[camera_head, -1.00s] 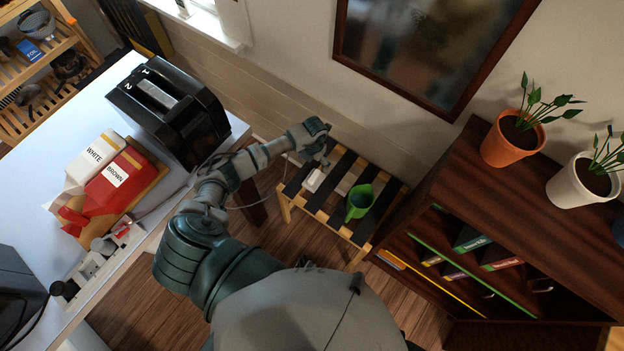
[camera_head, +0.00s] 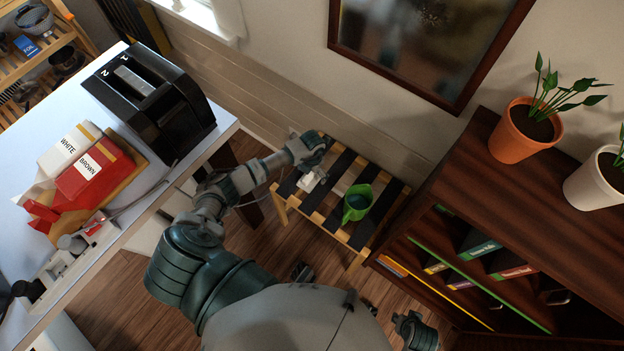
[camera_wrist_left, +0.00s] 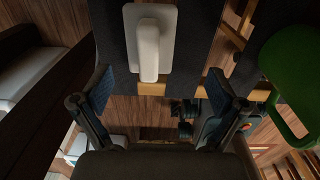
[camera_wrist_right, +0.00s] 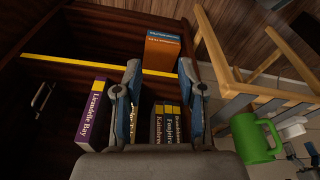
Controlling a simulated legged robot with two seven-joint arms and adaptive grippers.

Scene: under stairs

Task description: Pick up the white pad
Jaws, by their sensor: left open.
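The white pad (camera_head: 308,181) lies on the dark-slatted wooden bench (camera_head: 333,222), close below my left gripper (camera_head: 318,166). In the left wrist view the white pad (camera_wrist_left: 166,52) is a flat rounded plate with a raised bar along it. The left gripper (camera_wrist_left: 160,86) is open there, with its fingers apart either side of the pad's near end and nothing held. I cannot tell if the fingers touch the bench. My right gripper (camera_wrist_right: 160,72) is open and empty in front of the bookshelf; it shows low in the head view (camera_head: 415,332).
A green mug (camera_head: 357,203) stands on the bench right of the pad. A dark wooden bookshelf (camera_head: 455,205) with potted plants is at the right. A white table (camera_head: 120,190) with a black toaster (camera_head: 150,100) and bread bags is at the left.

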